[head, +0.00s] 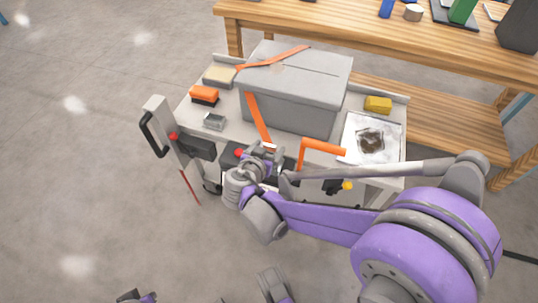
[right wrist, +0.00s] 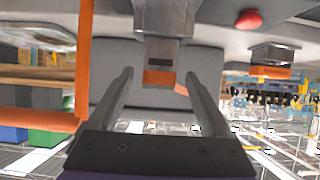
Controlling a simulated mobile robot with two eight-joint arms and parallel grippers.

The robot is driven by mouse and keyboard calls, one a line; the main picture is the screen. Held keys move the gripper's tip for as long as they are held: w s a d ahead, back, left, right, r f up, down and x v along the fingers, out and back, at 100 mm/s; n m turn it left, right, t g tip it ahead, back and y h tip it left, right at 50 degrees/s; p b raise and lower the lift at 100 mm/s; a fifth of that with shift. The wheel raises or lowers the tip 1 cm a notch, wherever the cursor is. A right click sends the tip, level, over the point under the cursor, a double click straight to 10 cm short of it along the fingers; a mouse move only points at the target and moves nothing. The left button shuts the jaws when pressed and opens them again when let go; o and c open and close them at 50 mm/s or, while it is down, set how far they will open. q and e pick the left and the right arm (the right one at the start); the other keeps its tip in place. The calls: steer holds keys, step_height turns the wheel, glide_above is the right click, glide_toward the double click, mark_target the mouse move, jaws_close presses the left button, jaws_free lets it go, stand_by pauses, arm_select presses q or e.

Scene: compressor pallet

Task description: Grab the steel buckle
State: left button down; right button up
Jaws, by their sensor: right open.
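The steel buckle (right wrist: 163,20) shows in the right wrist view as a shiny metal block with a piece of orange strap at its lower end. It is at the top middle, ahead of and between my two fingers. My right gripper (right wrist: 160,80) is open, with nothing between its fingers. In the head view my right gripper (head: 268,150) is at the front edge of the cart, by the lower end of the orange strap (head: 257,118). There my wrist and gripper hide most of the buckle.
The strap runs over a large grey box (head: 290,100) on the cart (head: 228,125). An orange handle (head: 322,146) stands close right of the gripper. A red button (right wrist: 248,19) is nearby. A wooden bench (head: 340,38) stands behind.

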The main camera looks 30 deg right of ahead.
steer(key=b+x, duration=0.1)
steer(key=x, duration=0.3)
steer(key=shift+w+d+f, duration=0.1)
steer(key=shift+d, duration=0.05)
jaws_close()
